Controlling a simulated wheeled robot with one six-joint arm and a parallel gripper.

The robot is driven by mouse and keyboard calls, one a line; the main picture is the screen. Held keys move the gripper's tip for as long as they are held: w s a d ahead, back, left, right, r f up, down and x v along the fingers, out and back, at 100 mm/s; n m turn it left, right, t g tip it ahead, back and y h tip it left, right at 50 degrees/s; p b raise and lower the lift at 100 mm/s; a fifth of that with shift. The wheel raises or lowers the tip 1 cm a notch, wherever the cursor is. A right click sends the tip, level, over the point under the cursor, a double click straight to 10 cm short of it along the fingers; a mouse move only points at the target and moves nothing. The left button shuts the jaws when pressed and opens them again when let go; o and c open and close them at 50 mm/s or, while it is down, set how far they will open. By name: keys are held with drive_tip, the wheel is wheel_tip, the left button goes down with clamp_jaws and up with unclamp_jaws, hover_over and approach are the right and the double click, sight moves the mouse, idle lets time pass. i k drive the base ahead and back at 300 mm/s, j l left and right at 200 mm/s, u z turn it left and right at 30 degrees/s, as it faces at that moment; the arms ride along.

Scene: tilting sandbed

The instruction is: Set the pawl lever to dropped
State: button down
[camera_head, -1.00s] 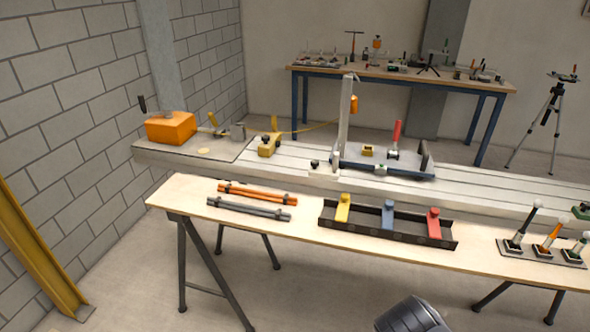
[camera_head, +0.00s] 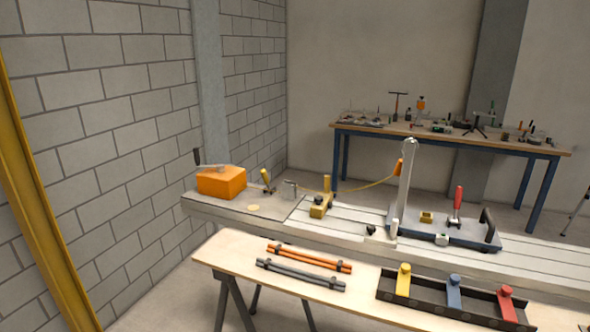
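Several levers are in view, and I cannot tell for sure which is the pawl lever. A red-handled lever (camera_head: 457,202) stands roughly upright on a dark blue-grey plate (camera_head: 475,238) on the long bench, right of a tall pale post. A yellow-handled lever (camera_head: 266,180) leans at the bench's left end. A dark-handled lever (camera_head: 201,159) sits on the orange box (camera_head: 221,181), its handle up at the left. My gripper is not in view.
A long pale bench (camera_head: 355,240) runs across. In front, a wooden trestle table (camera_head: 227,250) bears orange and grey bars (camera_head: 309,259) and a black rack (camera_head: 440,306) with yellow, blue and red pieces. A tall post (camera_head: 405,190) rises from the bench. A blue-legged table (camera_head: 440,135) stands behind.

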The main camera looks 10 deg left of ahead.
sight(263, 172)
drive_tip(key=i+j+z, duration=0.2)
drive_tip(key=i+j, duration=0.2)
drive_tip(key=j, duration=0.25)
drive_tip(key=i+j+z, duration=0.1)
drive_tip(key=j, duration=0.25)
drive_tip(key=i+j+z, duration=0.1)
drive_tip(key=i+j, duration=0.15)
drive_tip(key=j, duration=0.15)
drive_tip(key=i+j+z, duration=0.1)
drive_tip(key=j, duration=0.25)
drive_tip(key=i+j+z, duration=0.1)
drive_tip(key=i+j, duration=0.15)
drive_tip(key=j, duration=0.15)
